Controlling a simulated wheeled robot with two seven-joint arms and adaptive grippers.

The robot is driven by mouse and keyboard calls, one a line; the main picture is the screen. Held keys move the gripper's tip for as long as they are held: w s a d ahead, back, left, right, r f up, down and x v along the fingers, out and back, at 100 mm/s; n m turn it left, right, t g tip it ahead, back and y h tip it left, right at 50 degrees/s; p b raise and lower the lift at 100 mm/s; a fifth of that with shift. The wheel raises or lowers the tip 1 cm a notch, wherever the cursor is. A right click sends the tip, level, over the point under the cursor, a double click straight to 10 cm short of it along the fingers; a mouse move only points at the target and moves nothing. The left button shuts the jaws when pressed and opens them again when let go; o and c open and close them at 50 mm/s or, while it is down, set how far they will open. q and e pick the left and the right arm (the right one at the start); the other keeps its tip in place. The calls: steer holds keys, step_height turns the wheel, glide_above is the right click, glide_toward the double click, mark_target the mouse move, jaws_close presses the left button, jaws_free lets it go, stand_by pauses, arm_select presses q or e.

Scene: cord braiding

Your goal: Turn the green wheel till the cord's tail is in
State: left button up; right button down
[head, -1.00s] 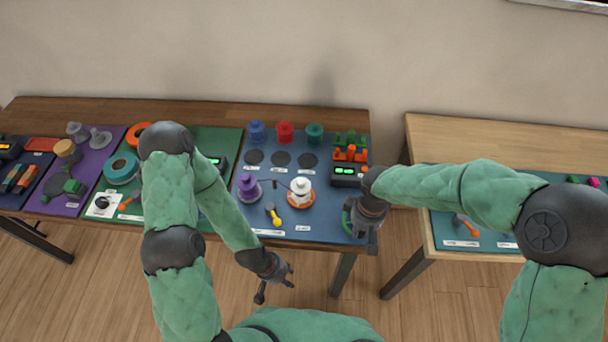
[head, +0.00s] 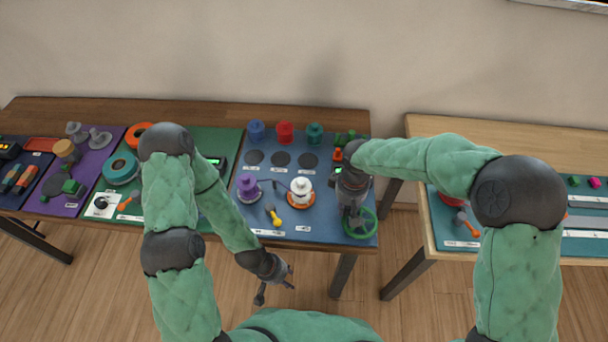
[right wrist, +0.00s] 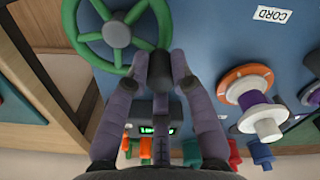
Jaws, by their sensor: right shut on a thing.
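The green wheel (head: 362,223) is at the front right corner of the blue board; it also shows in the right wrist view (right wrist: 117,33). My right gripper (head: 351,208) is at the wheel's far left side. In the right wrist view its two fingers (right wrist: 160,66) are shut around the dark handle knob on the wheel's rim. A white spool (head: 300,187) stands on an orange disc, left of the wheel. A purple spool (head: 247,188) stands left of that. I cannot make out the cord's tail. My left gripper (head: 290,278) is open and empty in front of the table.
A yellow-handled tool (head: 274,216) lies in front of the spools. Blue, red and teal spools (head: 285,132) stand at the back. A display box (right wrist: 150,130) with green digits is behind the wheel. A gap separates this table from the right table (head: 430,225).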

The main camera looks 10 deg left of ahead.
mark_target(360, 237)
steer(key=w+d, duration=0.1)
steer(key=d, duration=0.1)
steer(key=w+d, duration=0.1)
steer(key=shift+w+d, duration=0.4)
steer(key=d, duration=0.1)
steer(key=s+d, duration=0.1)
steer(key=d, duration=0.2)
steer(key=shift+s+d, duration=0.1)
steer(key=shift+s, duration=0.15)
steer(key=s, duration=0.2)
steer(key=s+d, duration=0.1)
steer(key=s, duration=0.1)
steer(key=shift+s+p, duration=0.2)
steer(key=shift+p, duration=0.1)
steer(key=s+a, duration=0.3)
steer(key=shift+s+a, duration=0.3)
steer(key=shift+s, duration=0.05)
steer(key=shift+a, duration=0.45)
